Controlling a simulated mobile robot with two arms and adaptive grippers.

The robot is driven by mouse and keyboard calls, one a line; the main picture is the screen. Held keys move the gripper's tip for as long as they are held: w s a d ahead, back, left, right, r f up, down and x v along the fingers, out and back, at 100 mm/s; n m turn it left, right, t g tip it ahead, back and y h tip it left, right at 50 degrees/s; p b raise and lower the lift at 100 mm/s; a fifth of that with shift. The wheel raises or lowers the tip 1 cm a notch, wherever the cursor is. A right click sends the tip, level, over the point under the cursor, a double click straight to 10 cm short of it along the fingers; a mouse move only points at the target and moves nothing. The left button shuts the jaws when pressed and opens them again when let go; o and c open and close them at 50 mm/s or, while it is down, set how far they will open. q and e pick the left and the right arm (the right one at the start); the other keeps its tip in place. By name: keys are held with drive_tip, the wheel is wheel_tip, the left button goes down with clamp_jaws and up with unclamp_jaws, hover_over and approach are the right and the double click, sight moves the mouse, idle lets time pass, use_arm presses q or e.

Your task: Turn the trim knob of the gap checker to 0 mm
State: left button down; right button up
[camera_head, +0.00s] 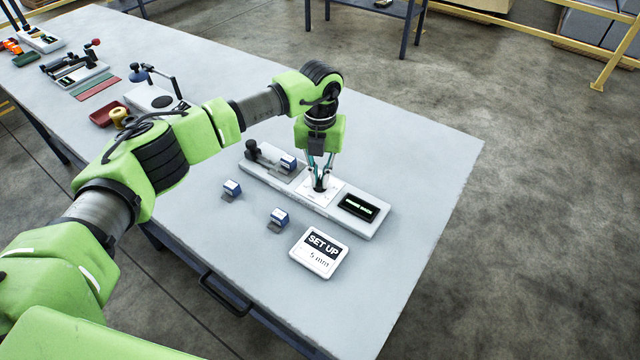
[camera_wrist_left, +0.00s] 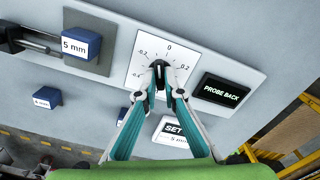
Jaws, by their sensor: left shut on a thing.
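The gap checker (camera_head: 375,228) is a long pale base on the table. Its trim knob (camera_wrist_left: 159,66) is small and black, on a white dial (camera_wrist_left: 140,62) with 0 at the top and 0.2 to the right. My left gripper (camera_head: 320,187) points down over the dial, shut on the knob; in the wrist view its fingertips (camera_wrist_left: 160,88) close around it. The knob's top end lies a little left of below the 0; its exact reading is hard to tell. The dark display (camera_wrist_left: 221,93) reads PROBE BACK. My right gripper is out of view.
A blue 5 mm block (camera_wrist_left: 80,43) sits on the checker's grey plate by a black clamp (camera_head: 252,148). Two more blue blocks (camera_head: 232,187) (camera_head: 279,216) stand in front. A card (camera_head: 319,252) reads SET UP 5 mm. Other fixtures (camera_head: 75,68) stand at far left.

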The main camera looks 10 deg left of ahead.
sight(320, 180)
use_arm(q)
drive_tip(key=shift+w+f+m+b, duration=0.1)
drive_tip(key=shift+m+b, duration=0.85)
drive_tip(key=shift+m, duration=0.25)
drive_tip(key=shift+m+b, duration=0.75)
drive_tip(key=shift+m, duration=0.35)
drive_tip(key=shift+r, duration=0.2)
drive_tip(key=c, duration=2.2)
unclamp_jaws()
drive_tip(key=shift+o, duration=0.2)
wheel_tip(320, 180, up, 12)
